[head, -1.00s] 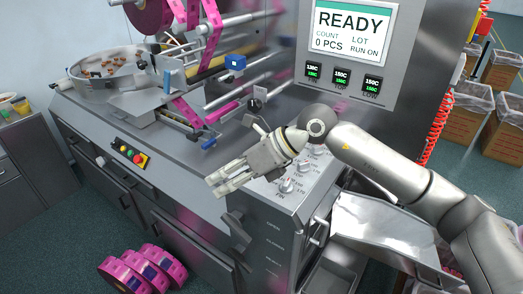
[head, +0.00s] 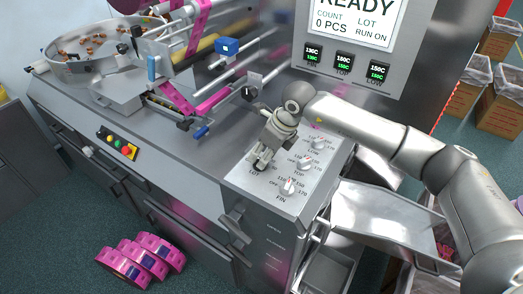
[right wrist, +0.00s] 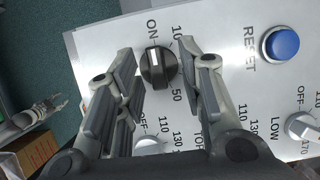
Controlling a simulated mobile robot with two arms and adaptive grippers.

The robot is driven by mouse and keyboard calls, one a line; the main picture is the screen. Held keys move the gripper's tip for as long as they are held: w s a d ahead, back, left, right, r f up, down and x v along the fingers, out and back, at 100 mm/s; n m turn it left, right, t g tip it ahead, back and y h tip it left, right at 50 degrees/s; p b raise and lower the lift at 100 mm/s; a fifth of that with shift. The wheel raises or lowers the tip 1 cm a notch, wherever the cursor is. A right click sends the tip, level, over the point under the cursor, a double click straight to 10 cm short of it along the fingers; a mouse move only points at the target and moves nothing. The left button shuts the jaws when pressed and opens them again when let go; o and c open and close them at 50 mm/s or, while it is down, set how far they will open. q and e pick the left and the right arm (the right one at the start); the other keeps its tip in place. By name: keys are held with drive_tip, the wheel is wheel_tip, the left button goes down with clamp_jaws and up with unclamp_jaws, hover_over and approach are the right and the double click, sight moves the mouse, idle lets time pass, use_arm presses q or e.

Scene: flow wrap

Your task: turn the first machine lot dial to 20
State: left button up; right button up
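The lot dial (right wrist: 158,68) is a black round knob with a white pointer mark, seen in the right wrist view. Its mark points toward the ON label, with 10 and 50 printed to its right. My right gripper (right wrist: 160,62) is open, with its fingers on either side of the dial. I cannot tell whether a finger touches it. In the head view my right gripper (head: 261,163) points down over the left part of the dial panel (head: 250,186), near the LOT label, and largely hides the dial.
White dials (head: 288,187) stand right of the gripper on the panel. A blue reset button (right wrist: 281,43) shows in the wrist view. A metal chute (head: 385,215) lies to the right.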

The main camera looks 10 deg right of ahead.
drive_tip(key=shift+w+a+f, duration=0.15)
drive_tip(key=shift+a+f, duration=0.05)
drive_tip(key=shift+f, duration=0.35)
drive_tip(key=shift+s+f, duration=0.1)
drive_tip(key=shift+s, duration=0.15)
drive_tip(key=shift+w, duration=0.15)
drive_tip(key=c, duration=0.3)
clamp_jaws()
drive_tip(key=shift+s+f, duration=0.1)
drive_tip(key=shift+s, duration=0.1)
